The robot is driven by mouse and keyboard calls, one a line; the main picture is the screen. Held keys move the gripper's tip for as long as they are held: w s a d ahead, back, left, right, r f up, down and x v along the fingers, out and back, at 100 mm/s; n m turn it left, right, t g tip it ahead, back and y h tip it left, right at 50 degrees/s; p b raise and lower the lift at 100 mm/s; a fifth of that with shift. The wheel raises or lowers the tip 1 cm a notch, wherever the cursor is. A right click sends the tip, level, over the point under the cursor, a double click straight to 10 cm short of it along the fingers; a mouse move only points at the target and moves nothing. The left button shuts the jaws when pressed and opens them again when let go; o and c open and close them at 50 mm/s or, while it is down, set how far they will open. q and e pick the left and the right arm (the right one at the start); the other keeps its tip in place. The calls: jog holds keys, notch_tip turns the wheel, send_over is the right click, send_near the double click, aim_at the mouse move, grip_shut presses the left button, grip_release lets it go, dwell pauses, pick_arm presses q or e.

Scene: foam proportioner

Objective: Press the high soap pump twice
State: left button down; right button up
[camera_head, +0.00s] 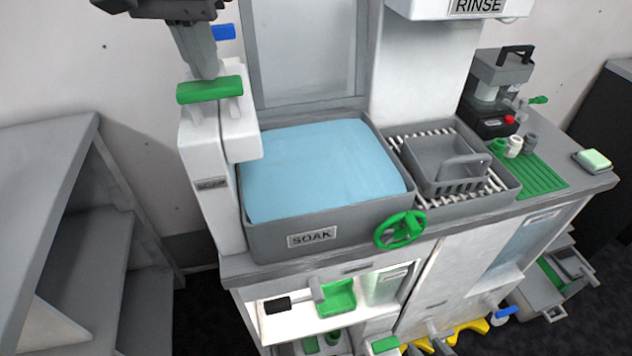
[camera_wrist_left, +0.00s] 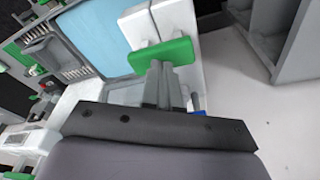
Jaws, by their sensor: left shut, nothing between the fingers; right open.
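The high soap pump is a tall white column (camera_head: 207,185) at the left end of the sink unit, with a green press bar (camera_head: 210,90) on top. In the left wrist view the green bar (camera_wrist_left: 162,56) lies straight ahead of the fingers. My left gripper (camera_head: 206,76) is shut and empty, pointing down with its fingertips at the green bar. The wrist view shows its fingertips (camera_wrist_left: 161,68) at the bar's near edge. I cannot tell whether they touch it. My right gripper is not in view.
A SOAK basin (camera_head: 348,217) of blue water stands right of the pump, with a green valve wheel (camera_head: 400,230) on its front. A grey basket (camera_head: 447,168) sits on the rack beyond. A blue lever (camera_head: 223,32) is behind my gripper. Grey shelving (camera_head: 50,150) stands left.

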pick_arm(q)
jog(key=shift+f+b, duration=0.85)
jog(key=shift+f, duration=0.8)
jog(key=shift+r, duration=0.15)
jog(key=shift+r+p, duration=1.9)
jog(key=shift+p, duration=0.05)
jog(key=shift+f, duration=0.15)
jog(key=shift+f+b, duration=1.3)
jog(key=shift+f, duration=0.65)
jog(key=shift+r, duration=0.1)
